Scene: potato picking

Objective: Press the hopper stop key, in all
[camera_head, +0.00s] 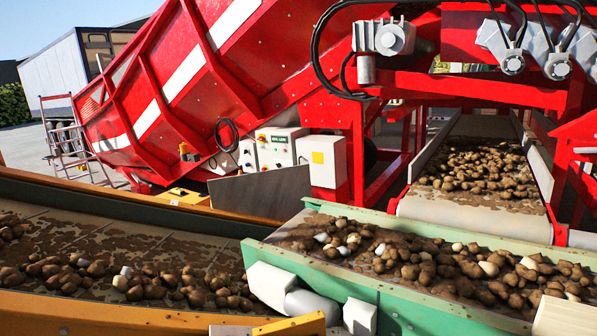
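The large red hopper (165,95) with a white stripe rises across the left and middle of the view. Beside its lower right end stand pale control boxes. One control box (283,148) carries several small keys or buttons, with a red one and a green one among them. A narrower panel (262,141) at its left edge has a red button on yellow. Another pale box (323,160) to the right bears a yellow label. The key markings are too small to read, so I cannot tell which is the stop key. My gripper is not clearly in view.
A potato conveyor (130,225) crosses the lower left. A green-sided conveyor (390,222) with potatoes and pale lumps lies at the lower right, between me and the boxes. Pale drive housings (270,285) stand on its near side. A feed belt (470,215) comes from behind.

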